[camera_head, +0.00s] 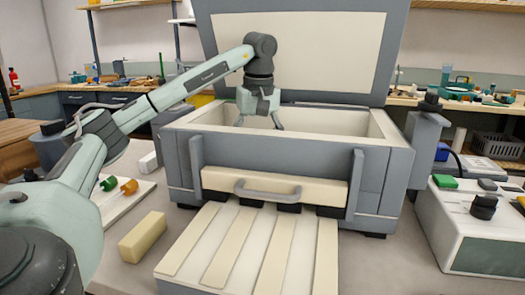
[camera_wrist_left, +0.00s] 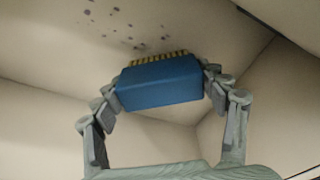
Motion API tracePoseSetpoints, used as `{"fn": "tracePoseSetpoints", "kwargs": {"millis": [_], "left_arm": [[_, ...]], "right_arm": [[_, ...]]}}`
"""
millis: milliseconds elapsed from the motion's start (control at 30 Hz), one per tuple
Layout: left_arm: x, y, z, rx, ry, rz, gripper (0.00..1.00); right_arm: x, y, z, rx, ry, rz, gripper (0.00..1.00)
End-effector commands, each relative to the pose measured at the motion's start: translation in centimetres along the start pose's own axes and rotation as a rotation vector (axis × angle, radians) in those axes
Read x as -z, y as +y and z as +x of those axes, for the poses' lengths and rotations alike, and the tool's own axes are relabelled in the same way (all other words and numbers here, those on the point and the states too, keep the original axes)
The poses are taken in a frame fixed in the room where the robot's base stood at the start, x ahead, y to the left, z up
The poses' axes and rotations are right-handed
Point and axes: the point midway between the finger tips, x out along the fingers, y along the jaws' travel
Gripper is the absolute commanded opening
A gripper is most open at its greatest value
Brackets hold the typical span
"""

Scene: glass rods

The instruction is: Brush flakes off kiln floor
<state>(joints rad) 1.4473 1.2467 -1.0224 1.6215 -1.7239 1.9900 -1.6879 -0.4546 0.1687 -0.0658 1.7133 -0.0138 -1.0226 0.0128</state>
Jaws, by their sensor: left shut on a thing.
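The kiln (camera_head: 285,155) stands open in the head view, with its lid (camera_head: 300,50) raised at the back. My left arm reaches over the rim, and my left gripper (camera_head: 259,118) points down into the chamber. In the left wrist view my left gripper (camera_wrist_left: 160,95) is shut on a blue brush (camera_wrist_left: 160,85) with yellowish bristles. Dark flakes (camera_wrist_left: 130,42) are scattered on the pale kiln floor (camera_wrist_left: 60,50) just beyond the bristles. Whether the bristles touch the floor is unclear. The brush and floor are hidden by the front wall in the head view. My right gripper is not seen.
A slatted cream board (camera_head: 250,250) lies before the kiln. A cream block (camera_head: 143,237) and a white tray (camera_head: 118,200) with green and orange-handled tools are at left. A control box (camera_head: 465,235) stands at right. The chamber walls (camera_wrist_left: 275,100) surround my left gripper.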

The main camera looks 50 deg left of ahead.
Motion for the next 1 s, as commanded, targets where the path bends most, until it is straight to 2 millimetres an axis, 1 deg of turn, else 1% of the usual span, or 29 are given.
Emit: {"fn": "tracePoseSetpoints", "kwargs": {"millis": [200, 300, 700, 1000], "left_arm": [[-1.0, -0.7, -0.1, 0.005, -0.002, 0.001, 0.38], [-1.2, -0.6, -0.2, 0.004, -0.003, 0.001, 0.38], [-2.8, 1.9, -0.3, 0.002, -0.002, 0.002, 0.38], [-3.5, 2.9, -0.4, 0.002, -0.002, 0.003, 0.38]], "right_arm": [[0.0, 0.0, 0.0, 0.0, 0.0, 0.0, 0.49], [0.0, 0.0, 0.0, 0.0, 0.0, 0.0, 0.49], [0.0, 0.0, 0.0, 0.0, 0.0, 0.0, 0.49], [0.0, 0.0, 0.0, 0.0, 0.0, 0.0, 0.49]]}}
